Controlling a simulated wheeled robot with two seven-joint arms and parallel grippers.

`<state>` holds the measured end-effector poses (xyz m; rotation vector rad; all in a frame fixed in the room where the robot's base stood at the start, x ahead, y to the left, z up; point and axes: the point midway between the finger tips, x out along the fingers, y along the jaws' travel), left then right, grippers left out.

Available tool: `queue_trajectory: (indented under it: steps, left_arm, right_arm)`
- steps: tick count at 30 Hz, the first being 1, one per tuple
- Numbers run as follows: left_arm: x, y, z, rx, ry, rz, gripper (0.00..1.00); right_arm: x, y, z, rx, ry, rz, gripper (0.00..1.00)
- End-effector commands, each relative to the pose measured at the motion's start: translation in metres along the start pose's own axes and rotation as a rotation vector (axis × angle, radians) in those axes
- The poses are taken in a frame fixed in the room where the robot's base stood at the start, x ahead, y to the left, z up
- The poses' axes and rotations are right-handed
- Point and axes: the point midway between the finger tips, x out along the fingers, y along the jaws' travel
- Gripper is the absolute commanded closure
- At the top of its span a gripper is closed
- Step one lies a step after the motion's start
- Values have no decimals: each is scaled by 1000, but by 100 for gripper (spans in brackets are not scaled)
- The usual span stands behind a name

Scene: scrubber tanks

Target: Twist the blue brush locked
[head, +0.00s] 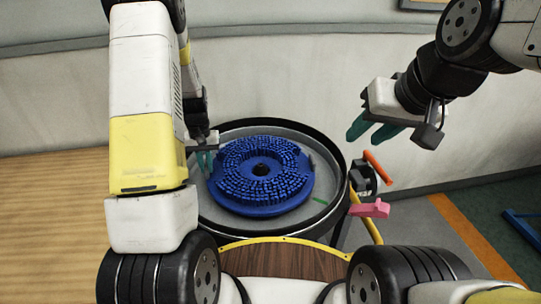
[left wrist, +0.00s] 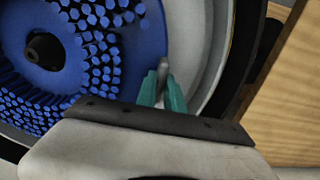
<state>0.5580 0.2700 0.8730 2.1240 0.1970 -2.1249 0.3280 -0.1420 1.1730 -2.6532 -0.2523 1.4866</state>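The blue brush (head: 262,172) is a disc with blue bristles and a dark hub, lying bristles up in a round grey tank (head: 323,205) with a black rim. It also shows in the left wrist view (left wrist: 130,68). My left gripper (head: 205,160) is at the brush's left edge. In the left wrist view its teal fingers (left wrist: 163,82) lie on both sides of a small grey tab (left wrist: 163,65) at the brush's rim and appear closed on it. My right gripper (head: 370,130) is raised right of the tank, open and empty. The brush's underside is hidden.
An orange handle (head: 378,166) and a pink lever (head: 370,209) stick out at the tank's right side. A wooden surface (head: 50,200) lies at the left. A pale wall (head: 290,80) stands behind. A blue frame (head: 525,228) is on the floor at far right.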

Motion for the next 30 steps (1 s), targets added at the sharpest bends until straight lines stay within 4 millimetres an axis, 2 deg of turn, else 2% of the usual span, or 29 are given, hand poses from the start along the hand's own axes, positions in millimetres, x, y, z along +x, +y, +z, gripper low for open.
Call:
queue_trajectory:
  steps: [10,30]
  left_arm:
    - [-2,1,-4,9,5,2,100]
    - [0,2,-27,149,0,-1,100]
  right_arm:
    - [0,0,0,0,0,0,64]
    - [0,0,0,0,0,0,64]
